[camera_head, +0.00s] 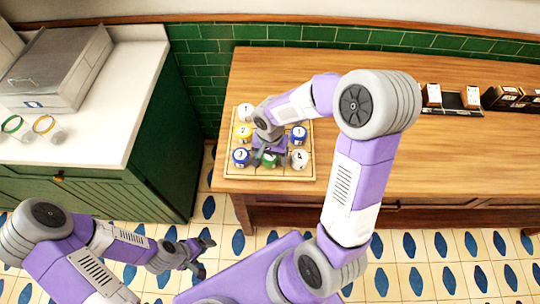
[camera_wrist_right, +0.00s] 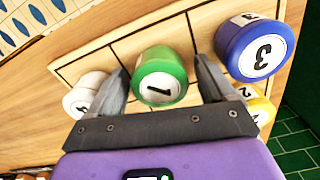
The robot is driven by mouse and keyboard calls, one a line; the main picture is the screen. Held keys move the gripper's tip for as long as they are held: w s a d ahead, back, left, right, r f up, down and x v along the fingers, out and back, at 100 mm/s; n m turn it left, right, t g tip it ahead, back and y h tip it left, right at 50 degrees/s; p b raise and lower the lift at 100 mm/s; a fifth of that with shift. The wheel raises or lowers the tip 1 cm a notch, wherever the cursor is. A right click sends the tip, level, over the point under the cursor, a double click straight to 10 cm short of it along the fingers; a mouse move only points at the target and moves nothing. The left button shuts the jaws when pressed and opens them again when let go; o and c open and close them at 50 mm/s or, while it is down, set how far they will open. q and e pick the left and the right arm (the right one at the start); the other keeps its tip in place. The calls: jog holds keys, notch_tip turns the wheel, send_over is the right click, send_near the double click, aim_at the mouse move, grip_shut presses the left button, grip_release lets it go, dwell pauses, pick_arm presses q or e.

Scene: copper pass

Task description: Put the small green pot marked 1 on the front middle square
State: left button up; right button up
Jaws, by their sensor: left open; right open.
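The small green pot marked 1 (camera_head: 270,160) stands upright on the front middle square of the wooden board (camera_head: 285,175). In the right wrist view the green pot (camera_wrist_right: 163,75) sits between the two fingers of my right gripper (camera_wrist_right: 165,80), with a gap visible on each side. My right gripper (camera_head: 268,154) is open and low over the board, hiding its middle. My left gripper (camera_head: 204,256) is open and empty above the floor, away from the counter.
A blue pot marked 3 (camera_head: 241,157) and a white pot marked 4 (camera_head: 300,159) flank the green one. A yellow pot (camera_head: 244,134), another blue pot (camera_head: 299,136) and a white pot (camera_head: 245,111) stand further back.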

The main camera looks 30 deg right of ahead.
jog(key=shift+r, duration=0.25)
notch_tip(320, 180, up, 12)
jog(key=p, duration=0.2)
jog(key=shift+p, duration=0.3)
jog(key=shift+f, duration=0.1)
